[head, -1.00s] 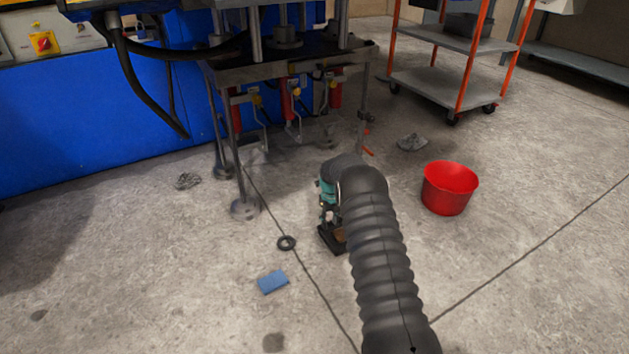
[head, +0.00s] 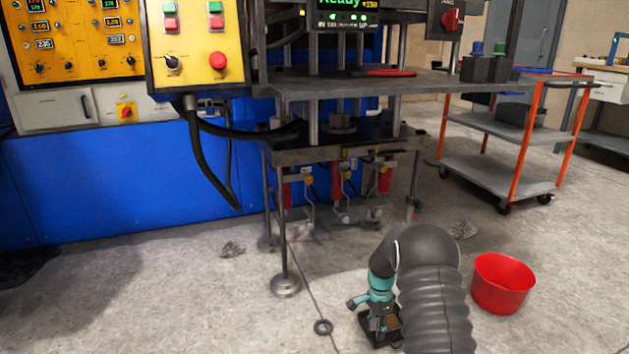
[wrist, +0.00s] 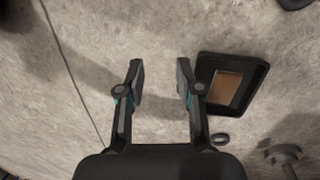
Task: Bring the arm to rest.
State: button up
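My gripper (wrist: 158,85) is open and empty in the wrist view, its two fingers well apart over bare concrete floor. My black ribbed arm curves down in the lower middle of the head view, with teal parts at its end. The tray also shows in the head view (head: 371,333), partly behind the arm.
The press (head: 350,92) stands ahead, its round foot (head: 286,287) left of my arm. A dark ring (head: 323,327) lies on the floor. A red bucket (head: 502,284) stands close right of the arm. An orange-legged trolley (head: 500,180) is at back right. Floor at left is mostly clear.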

jog(key=s+a+r+n+t+p, duration=0.1)
jog(key=s+r+n+t+p, duration=0.1)
jog(key=s+r, duration=1)
jog(key=s+a+r+n+t+p, duration=0.1)
jog(key=s+r+n+t+p, duration=0.2)
jog(key=s+r+n, duration=0.4)
jog(key=s+a+r+n+t+p, duration=0.1)
jog(key=s+r+n+p, duration=0.3)
jog(key=s+r, duration=1.4)
notch_tip(320, 180, up, 10)
jog(key=shift+s+r+n+t+p, duration=0.2)
jog(key=shift+s+n+t+p, duration=0.15)
jog(key=shift+t, duration=0.45)
